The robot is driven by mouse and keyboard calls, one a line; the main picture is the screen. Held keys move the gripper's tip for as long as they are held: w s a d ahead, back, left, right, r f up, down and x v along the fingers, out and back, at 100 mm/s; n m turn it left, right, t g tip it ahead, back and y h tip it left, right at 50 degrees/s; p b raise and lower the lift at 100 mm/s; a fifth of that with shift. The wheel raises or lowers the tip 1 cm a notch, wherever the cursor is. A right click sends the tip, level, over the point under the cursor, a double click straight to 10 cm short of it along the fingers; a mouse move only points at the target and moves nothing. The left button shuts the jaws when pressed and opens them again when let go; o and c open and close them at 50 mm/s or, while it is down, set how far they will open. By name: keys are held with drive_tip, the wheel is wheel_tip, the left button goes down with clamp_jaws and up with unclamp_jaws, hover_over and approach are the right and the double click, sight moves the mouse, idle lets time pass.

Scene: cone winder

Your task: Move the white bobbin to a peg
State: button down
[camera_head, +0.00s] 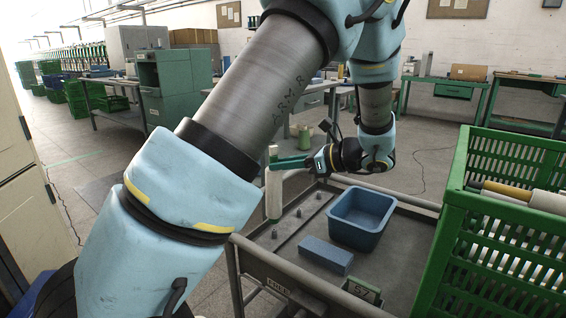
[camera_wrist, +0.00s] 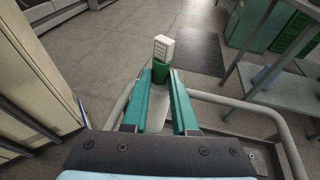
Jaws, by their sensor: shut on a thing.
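In the wrist view the bobbin's pale top (camera_wrist: 164,47) stands up between the fingertips (camera_wrist: 161,82). Bare short pegs, including a near one (camera_head: 275,233) and a far one (camera_head: 318,195), stand in a row on the trolley (camera_head: 292,259). The bobbin is at the left of this row; its exact height above the trolley is unclear.
A blue bin (camera_head: 362,212), a blue block (camera_head: 326,254) and a small green box marked 57 (camera_head: 361,290) are on the trolley. A green crate (camera_head: 455,215) with rod-like pieces stands at right. A metal rail (camera_wrist: 118,106) edges the trolley. Benches stand behind.

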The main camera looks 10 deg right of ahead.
drive_tip(key=shift+f+b, duration=0.5)
drive_tip(key=shift+f, duration=2.3)
idle(0.8)
drive_tip(key=c, duration=0.6)
unclamp_jaws()
drive_tip(key=shift+d, duration=0.1)
drive_tip(key=v, duration=1)
drive_tip(key=shift+s+d+r, duration=0.1)
drive_tip(key=shift+s+d, duration=0.1)
drive_tip(key=shift+s, duration=0.05)
